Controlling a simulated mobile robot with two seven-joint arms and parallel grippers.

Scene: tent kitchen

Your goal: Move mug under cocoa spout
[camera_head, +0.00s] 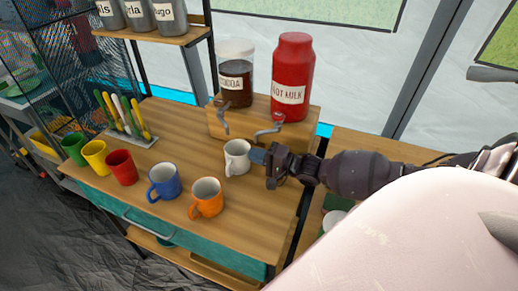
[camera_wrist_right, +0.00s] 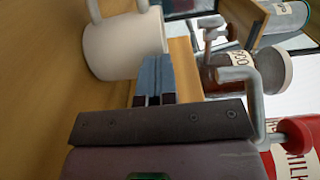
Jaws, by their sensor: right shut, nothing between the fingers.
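The white mug (camera_head: 237,157) stands upright on the wooden table in front of the dispenser stand, below and slightly right of the cocoa spout (camera_head: 224,118) in the head view. The cocoa dispenser (camera_head: 236,75) is a clear jar of dark cocoa. My right gripper (camera_head: 257,156) is shut and empty at the mug's right side. In the right wrist view its fingertips (camera_wrist_right: 154,76) are together beside the mug (camera_wrist_right: 122,47); I cannot tell if they touch it. The cocoa spout (camera_wrist_right: 212,38) also shows there. My left gripper is not in view.
A red hot milk dispenser (camera_head: 293,80) with its own spout (camera_head: 268,130) stands right of the cocoa on the wooden stand (camera_head: 300,116). Orange (camera_head: 207,198), blue (camera_head: 164,182), red (camera_head: 121,167) and other mugs line the front left. A utensil rack (camera_head: 133,138) stands behind them.

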